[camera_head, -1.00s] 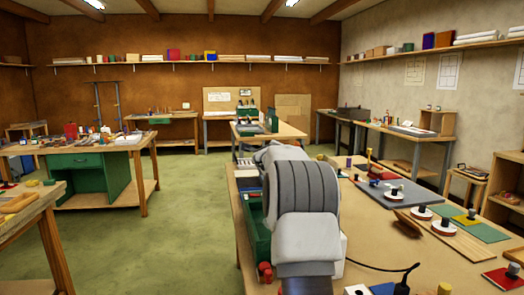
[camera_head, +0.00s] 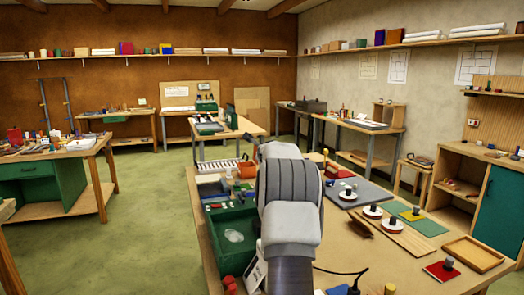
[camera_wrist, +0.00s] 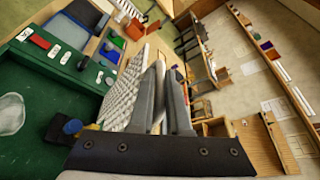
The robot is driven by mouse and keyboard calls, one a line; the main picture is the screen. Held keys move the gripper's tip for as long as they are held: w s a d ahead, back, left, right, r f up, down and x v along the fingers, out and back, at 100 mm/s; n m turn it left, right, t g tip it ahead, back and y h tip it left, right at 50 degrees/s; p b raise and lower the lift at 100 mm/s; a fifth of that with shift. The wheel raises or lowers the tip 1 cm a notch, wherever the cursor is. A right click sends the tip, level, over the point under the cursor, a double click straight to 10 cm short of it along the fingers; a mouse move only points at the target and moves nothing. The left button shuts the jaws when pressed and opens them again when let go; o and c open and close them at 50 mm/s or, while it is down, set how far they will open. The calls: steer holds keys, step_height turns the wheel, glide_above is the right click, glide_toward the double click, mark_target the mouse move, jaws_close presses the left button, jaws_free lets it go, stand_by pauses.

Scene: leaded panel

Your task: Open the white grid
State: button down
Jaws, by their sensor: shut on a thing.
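The white grid (camera_head: 217,166) lies at the far left end of the near workbench in the head view. In the wrist view the white grid (camera_wrist: 124,98) is a pale slatted panel, tilted in the picture, close along the left side of my fingers. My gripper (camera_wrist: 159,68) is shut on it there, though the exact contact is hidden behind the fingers. In the head view my own arm hides the gripper.
A green open box (camera_head: 232,238) stands at the workbench's left edge, with an orange container (camera_head: 246,171) farther back. A grey board (camera_head: 357,194) and several small weights lie on the right. A wooden tray (camera_head: 472,254) is at the front right. Open green floor (camera_head: 140,200) lies left.

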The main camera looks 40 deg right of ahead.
steer(key=c, duration=0.9)
jaws_free()
steer(key=b+v, duration=0.6)
steer(key=v, duration=1.1)
steer(key=shift+s+a, duration=0.1)
steer(key=shift+a, duration=0.05)
